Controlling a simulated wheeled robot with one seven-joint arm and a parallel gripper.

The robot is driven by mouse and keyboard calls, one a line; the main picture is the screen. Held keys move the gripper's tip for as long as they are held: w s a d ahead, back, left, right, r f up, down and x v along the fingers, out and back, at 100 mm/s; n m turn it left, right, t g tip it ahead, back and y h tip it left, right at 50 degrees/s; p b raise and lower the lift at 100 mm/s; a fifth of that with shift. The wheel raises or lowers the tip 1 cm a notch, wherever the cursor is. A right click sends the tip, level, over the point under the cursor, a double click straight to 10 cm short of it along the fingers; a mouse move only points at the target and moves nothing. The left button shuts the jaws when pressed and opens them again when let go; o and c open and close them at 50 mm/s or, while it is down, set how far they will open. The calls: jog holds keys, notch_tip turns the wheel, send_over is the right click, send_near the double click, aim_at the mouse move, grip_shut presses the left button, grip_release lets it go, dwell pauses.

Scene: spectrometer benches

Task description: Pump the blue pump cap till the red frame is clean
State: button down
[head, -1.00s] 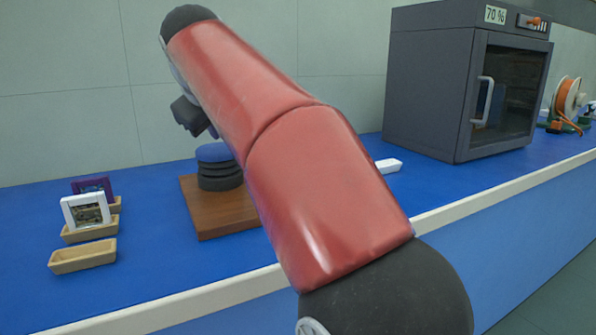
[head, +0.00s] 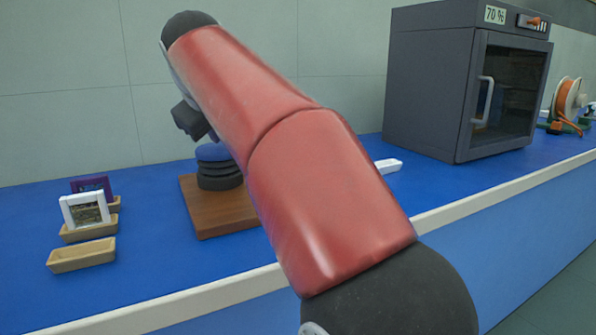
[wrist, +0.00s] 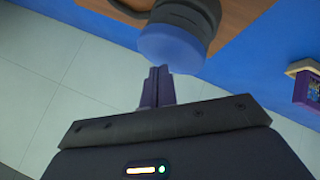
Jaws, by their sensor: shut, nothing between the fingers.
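The blue pump cap (head: 213,152) sits on black ringed bellows (head: 220,178), which stand on a brown wooden board (head: 200,214). My gripper (head: 212,136) is shut and empty, just above the cap in the head view; I cannot tell whether it touches. In the wrist view my shut fingertips (wrist: 160,71) point at the blue cap (wrist: 172,47) and lie close to it. No red frame shows in either view. A white frame (head: 68,213) and a purple frame (head: 92,187) stand in wooden holders at the left. My red arm hides part of the board.
An empty wooden holder (head: 82,255) lies in front of the white frame. A dark grey oven-like cabinet (head: 428,90) with a "70 %" label stands at the right, an orange spool (head: 568,98) beyond it. A small white object (head: 390,166) lies on the blue bench (head: 150,240).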

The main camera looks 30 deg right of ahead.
aim_at(217, 148)
jog(key=shift+f+b, duration=0.5)
jog(key=shift+f, duration=0.15)
dwell(0.4)
jog(key=shift+r+p, duration=1.05)
jog(key=shift+p, duration=0.1)
jog(key=shift+r, duration=0.1)
notch_tip(217, 148, up, 3)
jog(key=p, duration=0.3)
jog(key=shift+r, duration=0.15)
notch_tip(217, 148, up, 3)
jog(key=shift+f+p, duration=0.2)
jog(key=shift+p, duration=0.25)
